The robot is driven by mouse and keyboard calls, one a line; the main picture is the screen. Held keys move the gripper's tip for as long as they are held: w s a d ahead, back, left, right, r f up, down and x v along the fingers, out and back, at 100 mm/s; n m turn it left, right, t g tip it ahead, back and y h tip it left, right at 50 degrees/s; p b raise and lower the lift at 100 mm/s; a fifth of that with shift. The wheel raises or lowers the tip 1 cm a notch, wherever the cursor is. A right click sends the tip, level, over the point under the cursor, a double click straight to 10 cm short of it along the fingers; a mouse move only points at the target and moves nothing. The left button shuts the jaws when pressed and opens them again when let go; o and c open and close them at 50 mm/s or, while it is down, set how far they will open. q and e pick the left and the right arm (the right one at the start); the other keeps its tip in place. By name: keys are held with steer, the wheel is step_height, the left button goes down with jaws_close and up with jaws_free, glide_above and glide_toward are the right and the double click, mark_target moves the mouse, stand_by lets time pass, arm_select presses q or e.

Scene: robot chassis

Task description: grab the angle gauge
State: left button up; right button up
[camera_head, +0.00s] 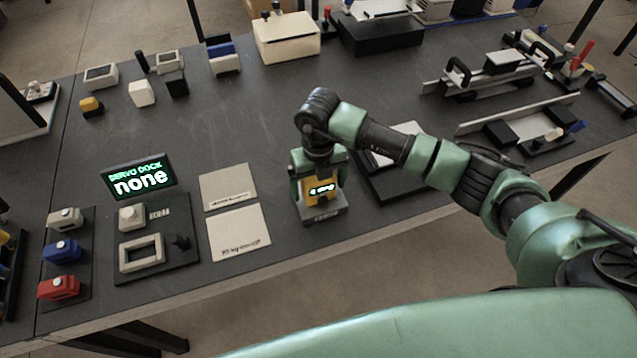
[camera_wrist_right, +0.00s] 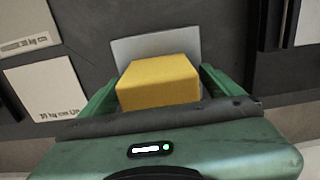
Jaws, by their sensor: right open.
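The angle gauge (camera_head: 322,190) is a yellow block with a small lit display, on a grey base near the front edge of the table. In the right wrist view its yellow top (camera_wrist_right: 158,82) lies between the two green fingers. My right gripper (camera_head: 318,178) points down over the gauge, open, with one finger on each side of it. Whether the fingers touch its sides I cannot tell. My left gripper is not in view.
Two pale square plates (camera_head: 238,232) lie left of the gauge. A dark tray (camera_head: 385,185) is close on its right, partly under my right arm. A servo dock (camera_head: 150,262) with a lit "none" sign stands farther left. The table's middle is clear.

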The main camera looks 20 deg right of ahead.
steer(key=c, duration=1.5)
steer(key=shift+c, duration=0.8)
steer(key=shift+w+r, duration=0.1)
steer(key=shift+r, duration=0.05)
